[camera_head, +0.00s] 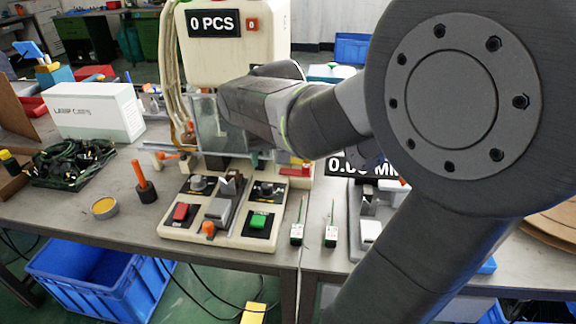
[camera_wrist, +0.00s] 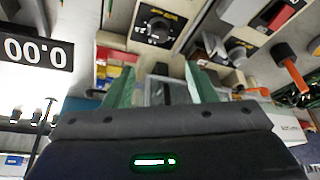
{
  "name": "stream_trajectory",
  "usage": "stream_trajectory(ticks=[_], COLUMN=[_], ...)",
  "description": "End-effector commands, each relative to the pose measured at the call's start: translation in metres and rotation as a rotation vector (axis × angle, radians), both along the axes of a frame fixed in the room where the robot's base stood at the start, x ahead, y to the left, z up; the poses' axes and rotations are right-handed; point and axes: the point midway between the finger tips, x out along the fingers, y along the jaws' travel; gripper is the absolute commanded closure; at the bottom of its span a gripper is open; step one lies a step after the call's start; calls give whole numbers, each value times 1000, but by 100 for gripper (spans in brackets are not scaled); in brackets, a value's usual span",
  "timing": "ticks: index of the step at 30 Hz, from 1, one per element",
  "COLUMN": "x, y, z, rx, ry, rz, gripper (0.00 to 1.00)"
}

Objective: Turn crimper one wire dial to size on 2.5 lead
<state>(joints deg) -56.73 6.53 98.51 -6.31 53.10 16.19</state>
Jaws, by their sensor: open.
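Crimper one (camera_head: 222,50) is a cream press with a "0 PCS" display. Its control panel (camera_head: 215,233) carries two dark dial plates with knobs, a left dial (camera_head: 198,184) and a right dial (camera_head: 266,189). I cannot read their labels or settings. The right dial also shows near the top of the wrist view (camera_wrist: 156,27), ahead of my gripper. My gripper (camera_wrist: 163,78) shows two green fingers, apart with nothing between them. In the head view it is mostly hidden behind my arm near the press.
The panel also has a red button (camera_head: 181,213) and a green button (camera_head: 259,220). A clear guard (camera_head: 208,125) stands behind it. A second station (camera_head: 368,225) is at right.

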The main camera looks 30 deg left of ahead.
Motion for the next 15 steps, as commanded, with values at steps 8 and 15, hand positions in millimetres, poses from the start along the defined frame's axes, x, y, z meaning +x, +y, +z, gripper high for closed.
stream_trajectory(ticks=[8,15], x=[13,27], y=[11,24], z=[-47,-93], rx=[-7,-5], ry=[3,2], rz=[-2,-1], gripper=[49,49])
